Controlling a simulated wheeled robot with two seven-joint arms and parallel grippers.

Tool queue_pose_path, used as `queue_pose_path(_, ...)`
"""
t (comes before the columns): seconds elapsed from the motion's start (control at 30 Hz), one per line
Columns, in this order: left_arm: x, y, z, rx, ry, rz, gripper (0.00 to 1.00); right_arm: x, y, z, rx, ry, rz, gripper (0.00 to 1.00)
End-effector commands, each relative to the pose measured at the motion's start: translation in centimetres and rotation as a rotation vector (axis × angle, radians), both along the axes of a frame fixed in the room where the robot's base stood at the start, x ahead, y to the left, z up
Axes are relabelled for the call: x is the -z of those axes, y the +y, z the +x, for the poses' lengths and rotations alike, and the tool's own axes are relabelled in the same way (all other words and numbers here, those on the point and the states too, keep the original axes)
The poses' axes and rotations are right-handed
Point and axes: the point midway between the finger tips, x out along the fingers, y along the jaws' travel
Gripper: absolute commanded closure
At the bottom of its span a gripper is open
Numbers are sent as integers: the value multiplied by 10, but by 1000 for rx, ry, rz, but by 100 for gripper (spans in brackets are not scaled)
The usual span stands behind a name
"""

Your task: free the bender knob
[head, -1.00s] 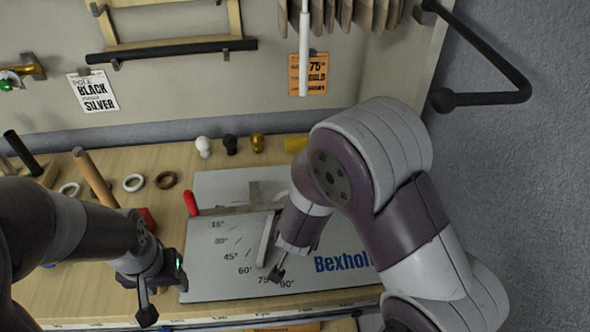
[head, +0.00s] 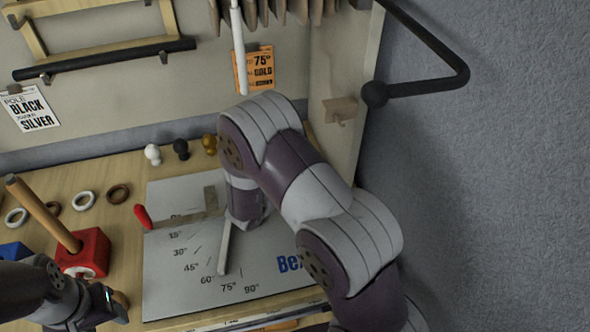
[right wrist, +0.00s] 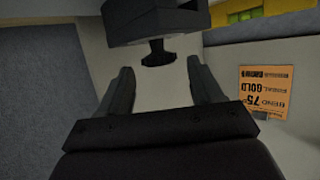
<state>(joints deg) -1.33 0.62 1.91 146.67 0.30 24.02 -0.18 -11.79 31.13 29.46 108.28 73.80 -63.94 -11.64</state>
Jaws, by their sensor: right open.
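The bender is the pale angle board (head: 165,285) on the table, with degree marks, a red-handled lever (head: 142,216) and a pale grey bar (head: 224,248). I cannot pick out its knob for certain in the head view; my right arm covers part of the board. In the right wrist view my right gripper (right wrist: 162,88) is open, its two dark fingers apart and nothing between the tips. A dark block (right wrist: 155,20) with a dark T-shaped piece (right wrist: 158,55) lies just beyond them; whether this is the knob I cannot tell. My left gripper (head: 108,303) is low at the left, fingers unclear.
A red block (head: 88,250) with a wooden peg (head: 42,212) stands left of the board. White, black and gold knobs (head: 181,149) line the back. An orange card (head: 254,70) hangs behind, also in the right wrist view (right wrist: 262,92). A grey wall is at right.

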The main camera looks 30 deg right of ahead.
Motion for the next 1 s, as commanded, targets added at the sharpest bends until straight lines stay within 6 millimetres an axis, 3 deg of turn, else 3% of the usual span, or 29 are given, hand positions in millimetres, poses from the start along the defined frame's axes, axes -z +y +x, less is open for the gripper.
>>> queue_pose_path(0.13, -1, 0, 0, 0, 0, 0, 48, 5, -10, 6, 0, 0, 0, 35)
queue_pose_path(0.4, -1, 0, 0, 0, 0, 0, 48, 5, -11, 7, -1, 0, 0, 38)
queue_pose_path(0.57, -1, 0, 0, 0, 0, 0, 48, 5, -11, 7, -1, -1, 1, 90)
queue_pose_path(1.0, 2, 0, 0, 0, 0, 0, 48, 6, -12, 5, -79, 0, 1, 91)
